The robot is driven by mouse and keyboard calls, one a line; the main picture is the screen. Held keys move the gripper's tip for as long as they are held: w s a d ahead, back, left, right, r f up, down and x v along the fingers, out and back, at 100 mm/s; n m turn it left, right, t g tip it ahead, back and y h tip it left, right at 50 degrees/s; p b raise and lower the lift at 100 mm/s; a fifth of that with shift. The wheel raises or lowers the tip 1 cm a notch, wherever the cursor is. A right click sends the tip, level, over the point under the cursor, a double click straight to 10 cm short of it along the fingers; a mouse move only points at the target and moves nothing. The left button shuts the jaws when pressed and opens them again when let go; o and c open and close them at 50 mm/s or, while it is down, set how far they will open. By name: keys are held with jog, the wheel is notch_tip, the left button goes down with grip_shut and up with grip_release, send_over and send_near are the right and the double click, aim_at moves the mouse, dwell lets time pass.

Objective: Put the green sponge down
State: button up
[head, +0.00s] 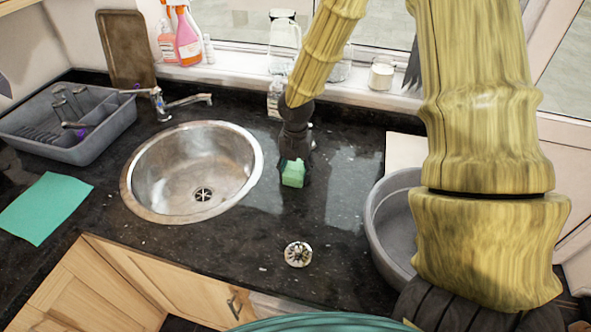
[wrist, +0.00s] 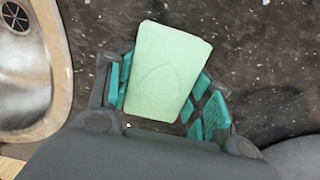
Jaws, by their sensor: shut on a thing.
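The green sponge (head: 293,173) is a small pale green block, held at the end of my arm over the dark counter, to the right of the sink. In the wrist view the sponge (wrist: 168,68) sits between the teal pads of my gripper (wrist: 160,95), which is shut on it. In the head view my gripper (head: 295,160) points down at the counter, and its fingers are partly hidden behind the sponge. I cannot tell whether the sponge touches the counter.
A round metal sink (head: 255,165) lies left of my gripper, and a grey basin (head: 372,220) lies to the right. A sink strainer (head: 298,254) is on the counter in front. A grey dish rack (head: 110,133) and a green cloth (head: 45,208) are at far left. Bottles (head: 187,40) stand on the sill.

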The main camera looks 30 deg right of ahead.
aim_at(295, 168)
jog(key=shift+f, duration=0.1)
jog(key=o, duration=0.9)
jog(key=shift+c, duration=0.2)
notch_tip(295, 168, up, 12)
jog(key=b, duration=0.2)
dwell(0.6)
